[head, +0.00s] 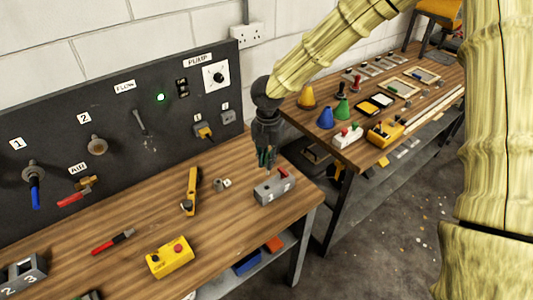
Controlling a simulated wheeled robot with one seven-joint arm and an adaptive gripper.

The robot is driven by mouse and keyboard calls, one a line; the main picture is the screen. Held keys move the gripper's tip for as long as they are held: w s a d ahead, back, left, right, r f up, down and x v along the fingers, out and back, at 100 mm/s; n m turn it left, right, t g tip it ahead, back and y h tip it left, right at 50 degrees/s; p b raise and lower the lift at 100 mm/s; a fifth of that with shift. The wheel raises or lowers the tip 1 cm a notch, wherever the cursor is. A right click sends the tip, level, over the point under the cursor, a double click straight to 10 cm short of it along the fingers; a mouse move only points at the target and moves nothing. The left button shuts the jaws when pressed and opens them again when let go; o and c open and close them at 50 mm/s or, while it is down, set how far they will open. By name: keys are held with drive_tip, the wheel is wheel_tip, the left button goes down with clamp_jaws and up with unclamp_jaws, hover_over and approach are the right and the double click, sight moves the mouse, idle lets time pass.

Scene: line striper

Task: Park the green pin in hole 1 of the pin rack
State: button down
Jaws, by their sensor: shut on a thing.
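My gripper (266,156) points down above the near bench, shut on the green pin (267,160), which shows only as a small green piece between the dark fingers. Just below the gripper stands a small grey block, the pin rack (274,193), with white numbers 1 and 2 on its front. A red pin (284,172) is at the rack's right side, by number 2. The gripper is above the rack's left side, by number 1. Hole 1 itself is too small to make out. I cannot tell whether the pin's lower end touches the rack.
A black panel (60,130) with valves and a green light backs the bench. A yellow-handled tool (191,190), a yellow button box (170,257), a red screwdriver-like tool (113,242) and another numbered grey block (25,272) lie around. A second bench (350,175) holds several coloured items.

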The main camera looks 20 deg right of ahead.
sight(267, 173)
drive_tip(key=shift+s+f, duration=0.15)
drive_tip(key=shift+s, duration=0.2)
drive_tip(key=shift+a+f+b, duration=0.1)
drive_tip(key=shift+f+b, duration=0.15)
drive_tip(key=shift+b, duration=0.15)
drive_tip(key=f, duration=0.1)
drive_tip(key=w+f+b, duration=0.1)
drive_tip(key=f, duration=0.1)
drive_tip(key=shift+w, duration=0.25)
drive_tip(key=shift+s+f+b, duration=0.5)
drive_tip(key=shift+b, duration=0.35)
drive_tip(key=shift+w+f, duration=0.25)
drive_tip(key=shift+f, duration=0.2)
drive_tip(key=shift+r, duration=0.1)
drive_tip(key=shift+s, duration=0.2)
drive_tip(key=shift+w, duration=0.15)
drive_tip(key=shift+f+b, duration=0.9)
drive_tip(key=shift+f, duration=1.9)
idle(2.0)
